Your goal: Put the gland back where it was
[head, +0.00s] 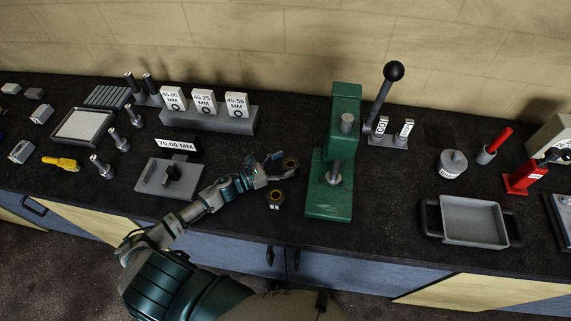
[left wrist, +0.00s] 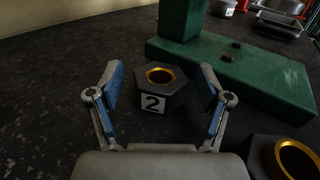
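Two dark hexagonal glands with brass-coloured bores sit on the black bench top, left of the green press. One gland (head: 290,163) is at the tips of my left gripper (head: 271,166). In the left wrist view this gland (left wrist: 161,91) carries a white label "2" and stands upright between the spread fingers of my left gripper (left wrist: 162,80), with a gap on each side. The other gland (head: 275,198) is nearer the front edge; it shows partly at the lower right of the left wrist view (left wrist: 283,158). My right gripper is in neither view.
The green press (head: 330,190) with its black-knobbed lever stands just right of the glands. A gauge block stand (head: 235,122) and a "70.00 MM" sign (head: 178,144) are behind left. A grey tray (head: 473,222) is at right. Bare bench lies between press and tray.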

